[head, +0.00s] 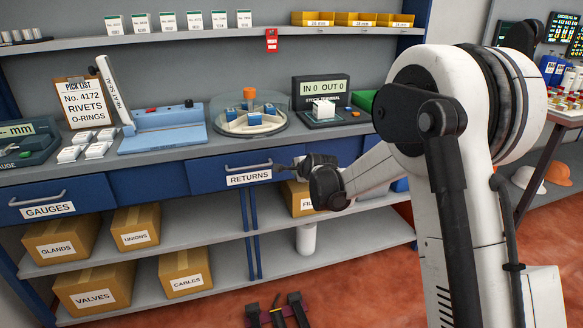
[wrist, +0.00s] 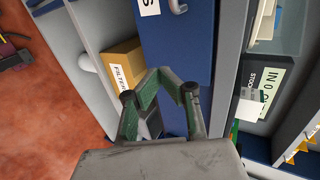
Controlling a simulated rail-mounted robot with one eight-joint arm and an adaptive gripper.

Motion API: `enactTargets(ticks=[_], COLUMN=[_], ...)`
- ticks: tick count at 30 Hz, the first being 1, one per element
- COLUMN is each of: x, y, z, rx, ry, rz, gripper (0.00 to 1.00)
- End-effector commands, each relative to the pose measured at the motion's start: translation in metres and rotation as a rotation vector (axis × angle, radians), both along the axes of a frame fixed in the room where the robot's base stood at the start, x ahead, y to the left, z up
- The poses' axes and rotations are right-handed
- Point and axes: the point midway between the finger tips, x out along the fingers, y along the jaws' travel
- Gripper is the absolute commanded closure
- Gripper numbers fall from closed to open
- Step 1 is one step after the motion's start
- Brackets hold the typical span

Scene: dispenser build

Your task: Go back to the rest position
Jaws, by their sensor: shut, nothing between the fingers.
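My gripper (head: 284,167) is in front of the blue cabinet, just right of the RETURNS drawer (head: 213,178). Its dark fingers point left, close to the drawer's handle in the head view; I cannot tell the exact gap. In the wrist view the fingers of my gripper (wrist: 164,73) come together at the tips, with nothing between them. Behind them are a blue drawer front (wrist: 172,45) with part of a handle and label. My white arm reaches in from the right and hides part of the counter and shelves.
The counter holds a blue heat sealer (head: 165,135), a round divided tray (head: 275,128), a counting scale (head: 330,117) and a pick-list clipboard (head: 84,103). Labelled cartons, including VALVES (head: 92,289), stand on the shelves below. A FILTERS box (wrist: 120,65) is near my gripper. Red floor lies in front.

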Motion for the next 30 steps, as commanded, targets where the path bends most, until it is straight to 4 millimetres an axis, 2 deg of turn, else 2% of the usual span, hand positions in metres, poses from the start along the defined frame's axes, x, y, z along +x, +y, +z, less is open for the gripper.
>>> enactTargets(ticks=[3,11,16,24,30], x=[-0.016,-0.033,-0.052,-0.117,-0.173], y=[-0.005,-0.010,-0.021,-0.051,-0.073], z=[0.011,0.021,0.045,0.106,0.141], rx=[0.000,-0.004,-0.066,-0.271,-0.423], ry=[0.000,0.001,0.002,0.014,0.028], rz=[0.000,0.001,0.028,0.126,0.210], gripper=[1.00,1.00,1.00,1.00,1.00])
